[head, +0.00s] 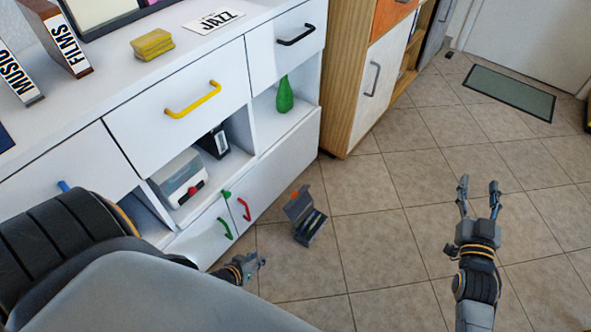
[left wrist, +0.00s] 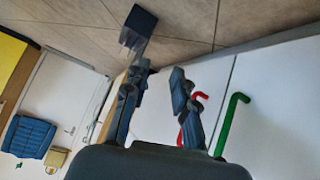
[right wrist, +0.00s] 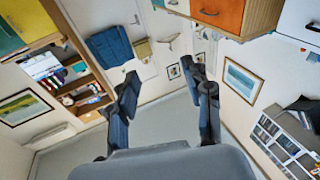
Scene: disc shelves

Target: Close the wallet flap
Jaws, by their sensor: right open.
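The wallet (head: 310,230) is a dark grey case on the tiled floor in front of the white cabinet. Its flap (head: 298,203) stands raised, and colored slim items show inside. In the left wrist view the dark wallet (left wrist: 138,28) shows at the top, beyond the fingertips. My left gripper (head: 258,262) is low near the cabinet, to the left of and nearer than the wallet, not touching it. Its fingers are apart and empty in the left wrist view (left wrist: 160,78). My right gripper (head: 478,188) is open and empty over the floor at the right.
The white cabinet (head: 285,160) has drawers and doors with green (head: 225,229) and red (head: 244,209) handles beside my left gripper. A wooden cabinet (head: 345,75) stands behind. A green mat (head: 510,92) lies by the door. The floor right of the wallet is clear.

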